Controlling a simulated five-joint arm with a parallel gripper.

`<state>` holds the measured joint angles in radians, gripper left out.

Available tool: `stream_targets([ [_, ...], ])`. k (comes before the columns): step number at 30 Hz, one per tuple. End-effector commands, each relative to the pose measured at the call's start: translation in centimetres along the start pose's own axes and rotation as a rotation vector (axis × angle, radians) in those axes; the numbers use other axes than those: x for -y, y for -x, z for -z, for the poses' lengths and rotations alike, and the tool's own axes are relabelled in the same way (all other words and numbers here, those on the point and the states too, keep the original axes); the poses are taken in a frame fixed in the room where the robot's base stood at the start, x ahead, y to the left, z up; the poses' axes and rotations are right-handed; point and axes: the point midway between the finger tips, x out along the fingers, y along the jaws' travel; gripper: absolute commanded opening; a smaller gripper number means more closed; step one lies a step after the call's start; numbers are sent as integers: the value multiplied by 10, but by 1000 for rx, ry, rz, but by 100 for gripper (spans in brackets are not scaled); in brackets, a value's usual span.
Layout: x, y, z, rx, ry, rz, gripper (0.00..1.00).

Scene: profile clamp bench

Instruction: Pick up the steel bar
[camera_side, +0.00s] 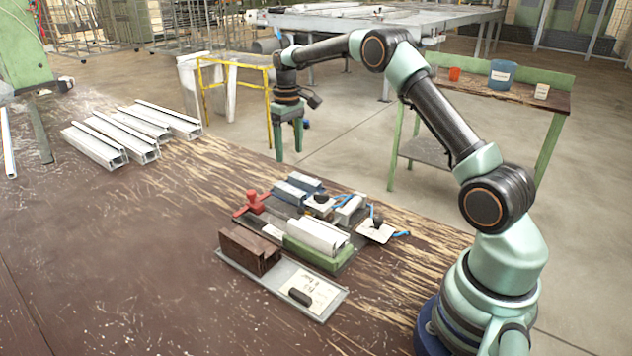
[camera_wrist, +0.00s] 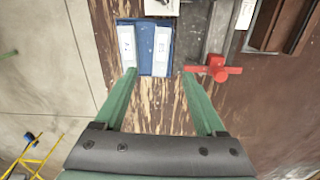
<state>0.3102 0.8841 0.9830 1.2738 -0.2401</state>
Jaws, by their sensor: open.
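My gripper (camera_side: 288,150) points down, open and empty, above the table's far edge beyond the clamp fixture. Its two green fingers also show in the wrist view (camera_wrist: 158,77), apart, with bare worn tabletop between them and a blue block with two pale strips (camera_wrist: 155,62) just ahead of the tips. A dark grey bar (camera_side: 41,135) lies flat at the table's far left, well away from my gripper. A grey metal bar (camera_wrist: 217,28) runs beside the blue block, next to a red clamp handle (camera_wrist: 214,69). I cannot tell for sure which is the steel bar.
Several white profiles (camera_side: 130,135) lie on the left of the table. The fixture holds a green block (camera_side: 318,256), a brown block (camera_side: 248,252) and a grey tray (camera_side: 270,279). A yellow frame (camera_side: 204,88) stands beyond the table. The left foreground tabletop is clear.

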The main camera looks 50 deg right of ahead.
Motion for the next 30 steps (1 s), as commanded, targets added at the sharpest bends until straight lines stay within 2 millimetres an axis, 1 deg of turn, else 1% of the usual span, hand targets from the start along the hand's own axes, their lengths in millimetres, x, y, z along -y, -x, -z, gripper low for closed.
stream_targets([
  [5, 0, -25, -1, 6, 0, 2, 72],
  [9, 0, -48, -1, 6, 0, 1, 72],
  [12, 0, -61, -1, 4, 0, 1, 72],
  [19, 0, -76, -1, 3, 0, 1, 72],
  [27, 2, -113, -2, 3, 0, 1, 72],
  [30, 2, -119, -2, 2, 0, 0, 72],
])
